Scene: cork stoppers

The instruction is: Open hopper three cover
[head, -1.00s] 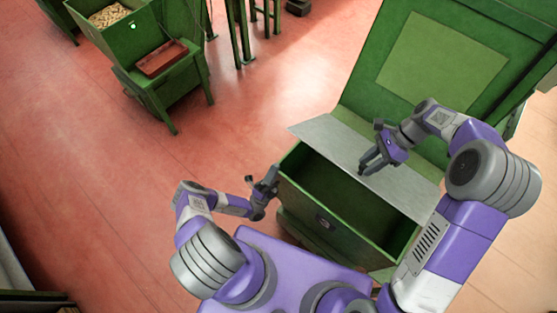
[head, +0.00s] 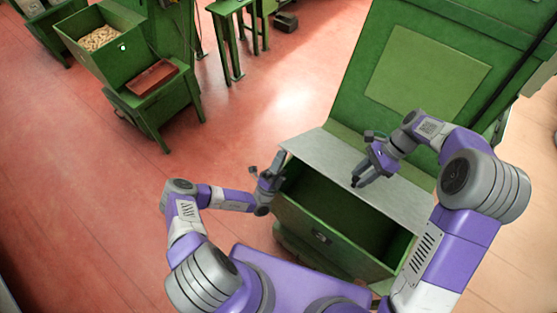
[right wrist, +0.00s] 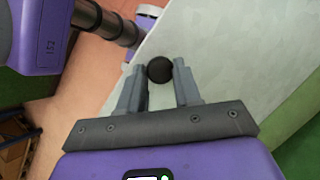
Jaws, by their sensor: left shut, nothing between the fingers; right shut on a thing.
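The green hopper box (head: 345,252) stands in front of me, its inside showing dark and seemingly empty. The grey metal cover (head: 318,143) lies along its back side, leaving the front of the opening uncovered. My right gripper (head: 355,183) is over the cover's front edge. In the right wrist view its fingers (right wrist: 159,80) are shut on a round black knob (right wrist: 160,69) on the pale cover. My left gripper (head: 279,160) is shut and empty beside the hopper's left corner; I cannot tell whether it touches. Hopper numbers are not readable.
A tall green machine body (head: 425,75) rises behind the cover. Another green hopper (head: 108,55) with pale stoppers (head: 100,38) and a reddish tray (head: 153,77) stand at the far left. Green stands (head: 231,40) are at the back. The red floor (head: 90,190) on the left is clear.

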